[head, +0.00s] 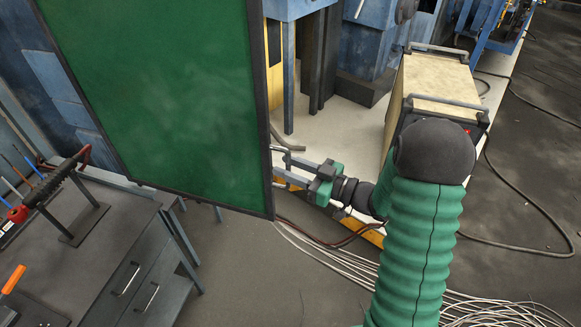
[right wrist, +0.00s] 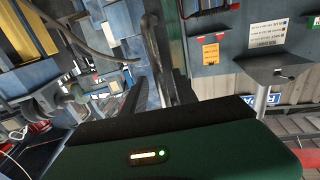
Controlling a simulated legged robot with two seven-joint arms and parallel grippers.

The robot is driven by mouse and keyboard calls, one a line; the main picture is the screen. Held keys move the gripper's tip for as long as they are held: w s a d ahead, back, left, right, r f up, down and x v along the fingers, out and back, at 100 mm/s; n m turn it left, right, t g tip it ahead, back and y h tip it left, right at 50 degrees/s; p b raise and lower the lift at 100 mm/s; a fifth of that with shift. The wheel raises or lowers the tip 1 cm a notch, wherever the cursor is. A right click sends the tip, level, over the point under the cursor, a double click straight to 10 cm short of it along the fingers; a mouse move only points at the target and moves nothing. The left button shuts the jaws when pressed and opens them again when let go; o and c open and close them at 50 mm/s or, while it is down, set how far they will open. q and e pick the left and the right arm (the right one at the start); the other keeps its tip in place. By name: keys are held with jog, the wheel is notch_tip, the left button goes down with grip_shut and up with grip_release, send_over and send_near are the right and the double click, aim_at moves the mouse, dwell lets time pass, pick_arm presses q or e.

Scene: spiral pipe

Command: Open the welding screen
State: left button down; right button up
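The welding screen (head: 150,90) is a green panel in a dark frame, filling the upper left of the head view. Its right frame edge (head: 265,120) runs down near my right gripper (head: 281,166). The gripper's two grey fingers are spread apart, with their tips at the lower part of that edge. My left gripper is not in view.
A grey workbench (head: 125,240) with drawers and tools stands at lower left. A beige machine (head: 440,75) with metal handles stands at upper right. Loose cables (head: 470,305) lie on the floor around my right arm. Open dark floor lies at far right.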

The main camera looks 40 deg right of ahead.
jog(key=b+v, duration=0.3)
jog(key=v, duration=1.4)
jog(key=shift+a+f, duration=0.1)
jog(key=w+f+m+g+h, duration=0.1)
jog(key=w+f+h, duration=0.15)
jog(key=w, duration=0.35)
jog(key=w+f+h, duration=0.2)
jog(key=w+h, duration=0.2)
jog(key=w, duration=0.2)
jog(key=w+a+f+m+g+h, duration=0.3)
jog(key=f+g, duration=0.1)
jog(key=f, duration=0.1)
jog(key=s+a+f+g, duration=0.3)
jog(key=s+a+g, duration=0.1)
jog(key=s+a, duration=0.3)
jog(key=s+a+f+m+g+y, duration=0.1)
jog(key=s+a+f+g, duration=0.2)
jog(key=s+a, duration=0.4)
jog(key=a+g, duration=0.1)
jog(key=a, duration=0.2)
jog(key=shift+s+f, duration=0.25)
jog(key=shift+s, duration=0.05)
